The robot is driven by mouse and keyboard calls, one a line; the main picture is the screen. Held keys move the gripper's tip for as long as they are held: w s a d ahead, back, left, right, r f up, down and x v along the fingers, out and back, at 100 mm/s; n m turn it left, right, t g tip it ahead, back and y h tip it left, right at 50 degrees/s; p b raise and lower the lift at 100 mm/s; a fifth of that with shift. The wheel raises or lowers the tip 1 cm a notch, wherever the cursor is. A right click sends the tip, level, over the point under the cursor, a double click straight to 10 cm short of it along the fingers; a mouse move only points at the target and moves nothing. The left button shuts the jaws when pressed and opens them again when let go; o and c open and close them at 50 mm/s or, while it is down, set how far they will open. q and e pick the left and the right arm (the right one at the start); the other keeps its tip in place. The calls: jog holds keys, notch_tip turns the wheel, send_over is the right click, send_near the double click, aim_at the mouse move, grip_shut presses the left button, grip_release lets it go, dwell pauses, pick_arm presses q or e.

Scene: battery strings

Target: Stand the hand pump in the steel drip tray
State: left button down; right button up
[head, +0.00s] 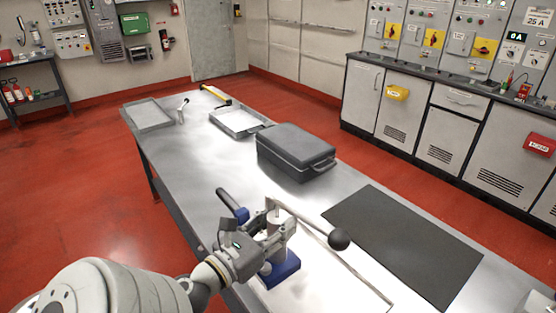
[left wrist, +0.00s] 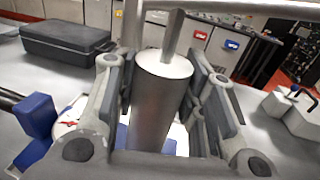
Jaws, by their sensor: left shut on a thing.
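The hand pump has a grey steel cylinder (left wrist: 155,100), a blue base (head: 281,270) and a long lever ending in a black ball knob (head: 339,239). My left gripper (head: 273,244) is shut around the cylinder, with a finger on each side in the left wrist view (left wrist: 160,105). The pump stands about upright. A bright, shallow steel tray (head: 378,297) with a thin rim lies under and beside the pump at the front of the bench. I cannot tell whether the base touches its floor. My right gripper is not in view.
A black case (head: 296,152) and a dark mat (head: 405,240) lie on the steel bench (head: 200,165). A pale tray (head: 240,122) and a grey tray (head: 148,115) are at the far end. A blue-and-dark piece (head: 233,205) is just left of the pump.

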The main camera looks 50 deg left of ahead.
pick_arm(q)
jog(key=w+d+f+b, duration=0.1)
jog(key=w+d+f, duration=0.7)
jog(key=f, duration=0.3)
jog(key=shift+w+f, duration=0.3)
jog(key=shift+w, duration=0.15)
jog(key=shift+d+f, duration=0.1)
jog(key=c, duration=1.2)
grip_release()
jog(key=shift+s+f, duration=0.1)
jog(key=shift+f, duration=0.1)
jog(key=shift+c, duration=0.2)
jog(key=o, duration=0.3)
jog(key=shift+s, duration=0.1)
